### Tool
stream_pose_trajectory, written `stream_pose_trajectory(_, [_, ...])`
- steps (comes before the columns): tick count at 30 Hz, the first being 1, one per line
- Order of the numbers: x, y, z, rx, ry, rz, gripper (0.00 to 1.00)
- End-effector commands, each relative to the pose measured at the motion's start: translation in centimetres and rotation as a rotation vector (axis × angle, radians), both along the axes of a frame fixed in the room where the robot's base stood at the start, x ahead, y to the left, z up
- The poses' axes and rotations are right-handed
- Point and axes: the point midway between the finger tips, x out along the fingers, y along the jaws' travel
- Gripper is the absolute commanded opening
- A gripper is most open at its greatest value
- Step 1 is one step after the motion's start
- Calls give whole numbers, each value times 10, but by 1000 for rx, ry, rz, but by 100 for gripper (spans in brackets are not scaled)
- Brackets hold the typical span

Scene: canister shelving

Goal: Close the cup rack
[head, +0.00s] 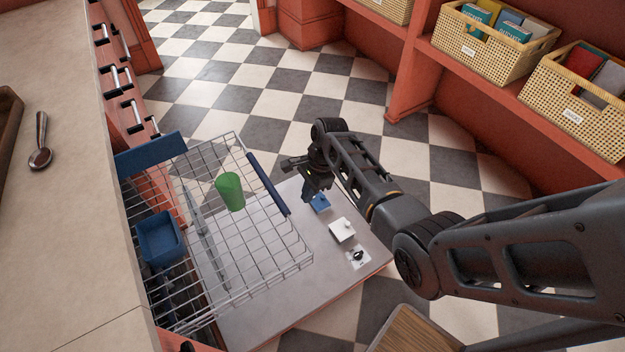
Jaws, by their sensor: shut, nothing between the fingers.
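The cup rack (287,240) is a white wire rack pulled out over a lowered grey door panel (258,317), below the counter at left. A dark blue handle bar (268,184) runs along part of its outer edge. A green cup (230,192) stands in the rack. My gripper (307,197) is to the right of the blue handle, apart from it in the picture, and is shut and empty. It points down near the door's far right part; its fingertips are small and dark here.
A blue bin (160,238) sits in the wire racking at left. A blue item (320,204) and a white box (342,230) are on the door's outer edge. A counter (60,190) with a spoon (40,150) borders the left. Wicker baskets (485,50) stand on a red shelf at right.

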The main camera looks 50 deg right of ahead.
Motion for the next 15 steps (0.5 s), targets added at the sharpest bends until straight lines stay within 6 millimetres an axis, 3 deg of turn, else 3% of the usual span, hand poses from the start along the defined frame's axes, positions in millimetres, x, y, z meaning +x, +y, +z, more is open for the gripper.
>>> stream_pose_trajectory(6, [9,28,-5,0,0,2,0])
stream_pose_trajectory(15, [12,38,-8,0,0,0,0])
